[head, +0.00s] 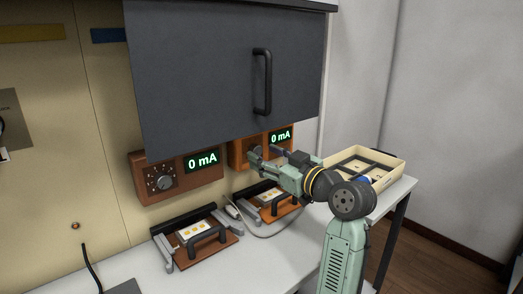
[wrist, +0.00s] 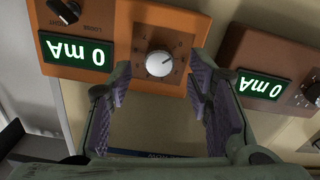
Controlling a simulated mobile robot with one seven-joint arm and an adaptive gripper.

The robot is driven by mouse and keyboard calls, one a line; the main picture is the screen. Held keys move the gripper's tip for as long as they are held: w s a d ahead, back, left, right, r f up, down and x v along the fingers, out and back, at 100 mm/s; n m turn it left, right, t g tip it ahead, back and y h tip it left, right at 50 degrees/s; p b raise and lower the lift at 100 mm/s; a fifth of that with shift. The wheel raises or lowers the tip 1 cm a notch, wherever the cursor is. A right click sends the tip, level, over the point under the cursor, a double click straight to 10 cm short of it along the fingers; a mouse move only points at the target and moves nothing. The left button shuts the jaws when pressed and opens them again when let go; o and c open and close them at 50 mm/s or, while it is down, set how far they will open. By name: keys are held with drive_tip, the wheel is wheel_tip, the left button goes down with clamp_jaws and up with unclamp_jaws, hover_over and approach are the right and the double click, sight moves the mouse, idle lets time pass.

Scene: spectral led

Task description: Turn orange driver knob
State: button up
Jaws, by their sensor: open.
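The orange driver (head: 239,153) hangs on the wall at the back, partly hidden by my gripper in the head view. In the wrist view the orange driver (wrist: 190,22) is upside down, with a green display reading 0 mA (wrist: 76,54). Its white round knob (wrist: 159,64) with a pointer line sits in a ring of scale marks. My gripper (wrist: 160,90) is open, its two purple-padded fingers on either side of the knob, apart from it in the picture. In the head view my gripper (head: 265,152) is at the front of the orange driver.
A brown driver (head: 178,177) with its own knob and 0 mA display is to the left. A dark cabinet door (head: 230,75) hangs above. Fixtures with black handles (head: 208,236) stand on the white bench (head: 262,262). A cream tray (head: 388,163) is at right.

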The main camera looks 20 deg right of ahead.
drive_tip(key=shift+x, duration=1.15)
drive_tip(key=shift+c, duration=0.5)
clamp_jaws()
drive_tip(key=shift+m+p, duration=0.3)
drive_tip(key=shift+p, duration=0.1)
drive_tip(key=m+p, duration=0.1)
drive_tip(key=m, duration=0.1)
drive_tip(key=shift+r+m, duration=0.1)
drive_tip(key=shift+m, duration=0.3)
drive_tip(key=shift+m+p, duration=1.4)
drive_tip(key=shift+m, duration=0.5)
